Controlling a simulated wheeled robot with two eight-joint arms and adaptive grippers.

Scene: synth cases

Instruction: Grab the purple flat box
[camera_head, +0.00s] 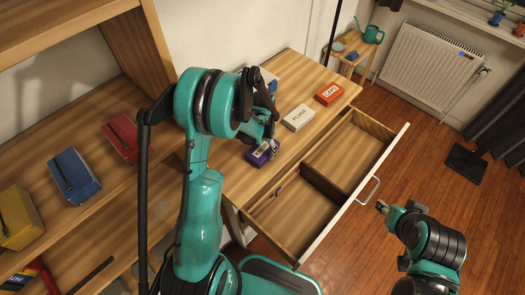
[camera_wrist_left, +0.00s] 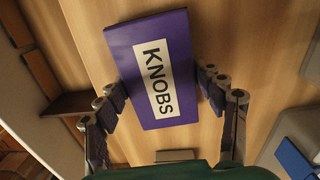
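The purple flat box (camera_head: 259,157) lies on the wooden desk top near the open drawer, partly hidden by my left gripper (camera_head: 267,143). In the left wrist view the box (camera_wrist_left: 120,45) shows a white label reading KNOBS and lies slightly turned. My left gripper (camera_wrist_left: 163,88) is open, with one finger on each side of the box's near part. Narrow gaps seem to show between fingers and box; contact is unclear. My right gripper (camera_head: 382,207) is at the right over the floor, away from the box; its finger opening is too small to judge.
A white PLUGS box (camera_head: 298,117) and a red CAPS box (camera_head: 329,93) lie farther along the desk (camera_head: 290,70). A shelf with yellow (camera_head: 18,218), blue (camera_head: 73,176) and red (camera_head: 122,137) cases stands left.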

